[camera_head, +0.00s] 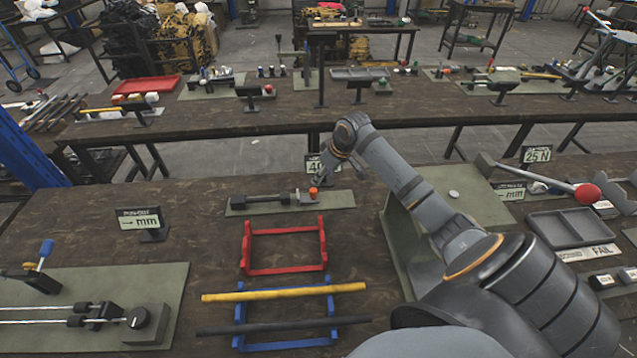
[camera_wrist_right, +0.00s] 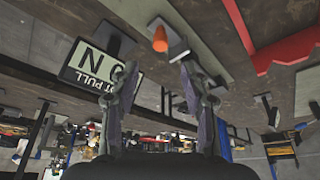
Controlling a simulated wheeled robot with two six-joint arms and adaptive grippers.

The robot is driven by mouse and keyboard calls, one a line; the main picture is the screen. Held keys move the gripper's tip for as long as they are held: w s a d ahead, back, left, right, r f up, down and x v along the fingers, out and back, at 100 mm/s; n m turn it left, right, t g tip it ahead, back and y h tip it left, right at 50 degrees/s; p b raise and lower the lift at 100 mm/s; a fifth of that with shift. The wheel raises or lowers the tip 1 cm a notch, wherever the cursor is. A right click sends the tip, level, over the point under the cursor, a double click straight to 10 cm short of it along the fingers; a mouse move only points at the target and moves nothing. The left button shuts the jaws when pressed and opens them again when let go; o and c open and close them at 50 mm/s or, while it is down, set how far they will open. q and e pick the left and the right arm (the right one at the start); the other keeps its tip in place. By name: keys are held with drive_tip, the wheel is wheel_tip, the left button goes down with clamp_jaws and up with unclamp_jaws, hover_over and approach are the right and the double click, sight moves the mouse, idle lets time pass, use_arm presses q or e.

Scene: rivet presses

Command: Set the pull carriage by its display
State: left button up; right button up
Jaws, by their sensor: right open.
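The pull station sits on a green mat (camera_head: 335,201) at the middle of the near table. It has a dark grey bar and block (camera_head: 265,199) and an upright orange knob (camera_head: 313,193). In the right wrist view the orange knob (camera_wrist_right: 160,40) is ahead of and between the fingertips, apart from them. My right gripper (camera_wrist_right: 157,75) is open and empty. In the head view it is small and partly merges with the display behind. The PULL display (camera_wrist_right: 92,70) is upside down there, showing "0 N" with a finger over part; the head view shows "40" partly covered. My left gripper is not in view.
A red frame (camera_head: 285,270) and a blue frame (camera_head: 331,300) stand in front, with yellow (camera_head: 290,292) and black (camera_head: 285,326) rods across the blue one. An "mm" display (camera_head: 143,221) and a railed fixture (camera_head: 105,315) are at left. My right arm covers the right-middle.

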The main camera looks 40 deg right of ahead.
sight(314, 190)
drive_tip(key=p+x, duration=0.1)
drive_tip(key=x, duration=0.9)
drive_tip(key=shift+f, duration=0.15)
clamp_jaws()
